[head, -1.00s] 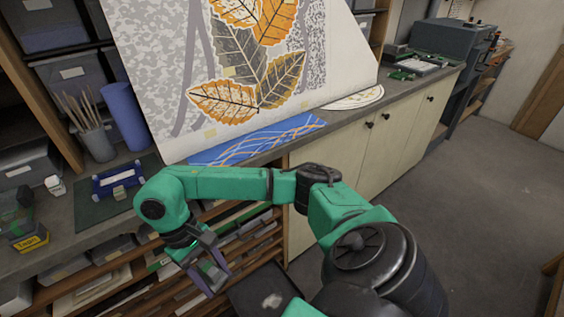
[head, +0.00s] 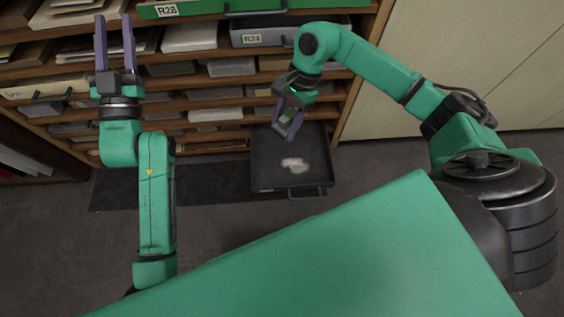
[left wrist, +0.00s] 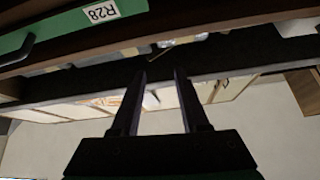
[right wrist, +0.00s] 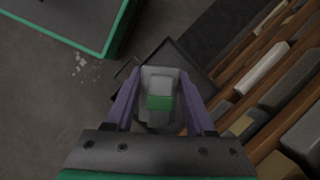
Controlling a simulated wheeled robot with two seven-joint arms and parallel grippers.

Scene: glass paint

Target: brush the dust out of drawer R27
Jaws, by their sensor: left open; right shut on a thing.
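A dark, shallow open drawer (head: 265,172) sticks out low from the shelf unit in the head view. I cannot read a label on it. A pale dust patch (head: 294,163) lies on its floor. My right gripper (head: 287,130) hangs over the drawer's back part, pointing down. It is shut on a grey block-like thing with a green band, likely the brush (right wrist: 160,82), which hides much of the drawer in the right wrist view. My left gripper (head: 115,50) is open and empty, pointing at the shelves on the left; it also shows in the left wrist view (left wrist: 160,80).
A green drawer labelled R28 (head: 190,10) and a grey one labelled R24 (head: 262,38) sit higher up. Several shelves hold papers and trays. Cream cupboard doors (head: 420,60) stand at the right. White specks (right wrist: 82,66) lie on the floor.

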